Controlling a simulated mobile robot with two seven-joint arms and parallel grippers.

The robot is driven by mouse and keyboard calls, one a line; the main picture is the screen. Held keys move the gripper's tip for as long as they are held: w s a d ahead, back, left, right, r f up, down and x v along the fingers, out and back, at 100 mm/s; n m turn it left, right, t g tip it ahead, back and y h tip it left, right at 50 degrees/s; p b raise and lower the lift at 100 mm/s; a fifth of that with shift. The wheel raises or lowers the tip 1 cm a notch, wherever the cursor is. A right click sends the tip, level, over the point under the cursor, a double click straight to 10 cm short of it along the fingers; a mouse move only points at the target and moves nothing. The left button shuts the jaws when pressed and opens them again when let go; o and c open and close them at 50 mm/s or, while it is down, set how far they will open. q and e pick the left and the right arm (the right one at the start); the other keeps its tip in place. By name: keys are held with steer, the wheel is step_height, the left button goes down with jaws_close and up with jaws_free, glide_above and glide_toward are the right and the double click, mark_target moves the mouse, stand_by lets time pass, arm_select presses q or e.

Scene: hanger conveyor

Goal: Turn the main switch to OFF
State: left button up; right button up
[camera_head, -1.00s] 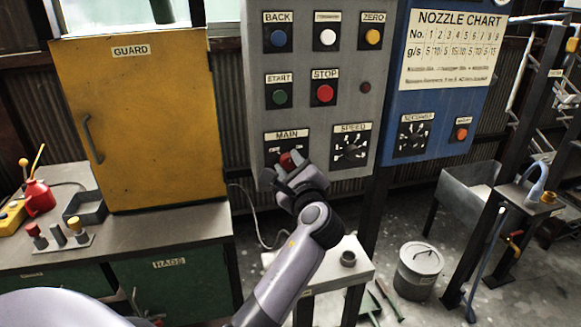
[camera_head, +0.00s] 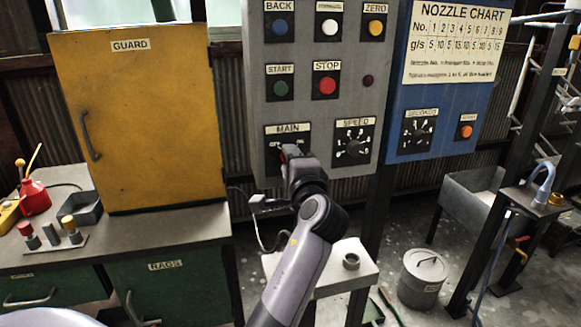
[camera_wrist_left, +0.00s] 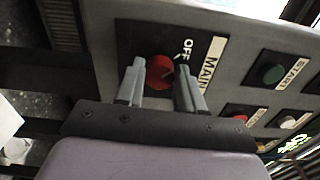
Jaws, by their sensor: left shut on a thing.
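The main switch is a red knob (camera_wrist_left: 160,72) on a black plate under the MAIN label (camera_head: 288,128) of the grey control panel (camera_head: 262,100). My left gripper (camera_wrist_left: 158,80) has one finger on each side of the knob and is shut on it. In the wrist view the OFF mark (camera_wrist_left: 185,48) shows beside the knob, towards the MAIN label. A pale line shows on the knob's face, but its exact setting is hard to read. In the head view my left gripper (camera_head: 291,153) covers most of the knob. My right gripper is not in view.
The SPEED dial (camera_head: 353,146) is just right of the main switch. The green START button (camera_head: 280,88) and red STOP button (camera_head: 327,85) are above. A yellow guard cabinet (camera_head: 140,120) stands left. A small pale table (camera_head: 335,262) is below.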

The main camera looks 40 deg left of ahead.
arm_select(q)
steer(key=shift+n, duration=0.5)
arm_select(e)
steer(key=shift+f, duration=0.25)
arm_select(q)
steer(key=o, duration=1)
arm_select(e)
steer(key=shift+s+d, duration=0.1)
